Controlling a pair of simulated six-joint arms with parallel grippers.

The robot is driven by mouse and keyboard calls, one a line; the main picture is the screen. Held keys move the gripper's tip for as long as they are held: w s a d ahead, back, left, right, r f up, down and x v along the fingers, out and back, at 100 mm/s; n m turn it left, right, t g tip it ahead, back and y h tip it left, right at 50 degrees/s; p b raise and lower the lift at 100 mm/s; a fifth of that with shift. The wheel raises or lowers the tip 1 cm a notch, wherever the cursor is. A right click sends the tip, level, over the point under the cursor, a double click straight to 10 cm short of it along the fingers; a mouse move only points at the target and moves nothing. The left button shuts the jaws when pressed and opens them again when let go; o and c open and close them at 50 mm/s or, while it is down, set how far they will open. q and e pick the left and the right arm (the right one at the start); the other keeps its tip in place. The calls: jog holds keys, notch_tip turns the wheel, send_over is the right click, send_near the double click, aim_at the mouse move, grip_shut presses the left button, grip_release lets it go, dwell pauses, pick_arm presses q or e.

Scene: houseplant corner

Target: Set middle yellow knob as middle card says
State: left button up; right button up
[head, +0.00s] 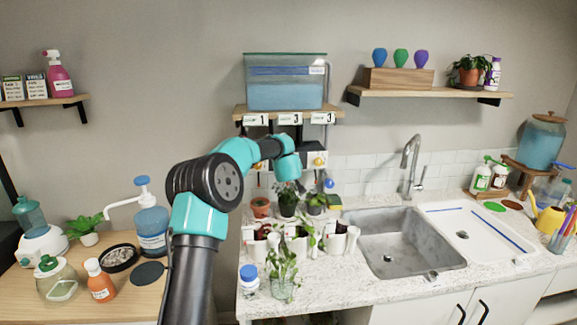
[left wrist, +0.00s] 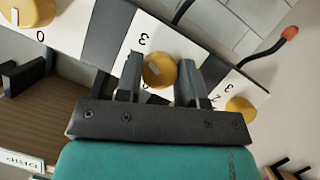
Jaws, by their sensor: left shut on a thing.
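The middle yellow knob (left wrist: 159,70) sits on a white dial plate in the left wrist view, with a pale mark on its face and a printed 3 beside it. My left gripper (left wrist: 160,80) is shut on this knob, one finger on each side. In the head view my left arm (head: 210,190) reaches up to the knob row and hides the middle knob. The middle card (head: 290,119) hangs on the shelf edge above and reads 3. The left card (head: 256,120) reads 1 and the right card (head: 322,118) reads 3. My right gripper is in neither view.
Two other yellow knobs flank the held one; one shows at the right (head: 319,161). A water tank (head: 285,95) stands on the shelf above. Potted plants (head: 287,205) stand below the knobs. The sink (head: 400,245) is to the right.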

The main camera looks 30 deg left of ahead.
pick_arm(q)
jog(key=shift+r+m+y, duration=0.1)
jog(key=shift+m+y, duration=0.2)
jog(key=shift+m, duration=0.1)
jog(key=o, duration=0.9)
jog(key=shift+d, duration=0.1)
jog(key=v, duration=1.7)
jog(key=shift+s+r, duration=0.1)
jog(key=shift+r, duration=0.15)
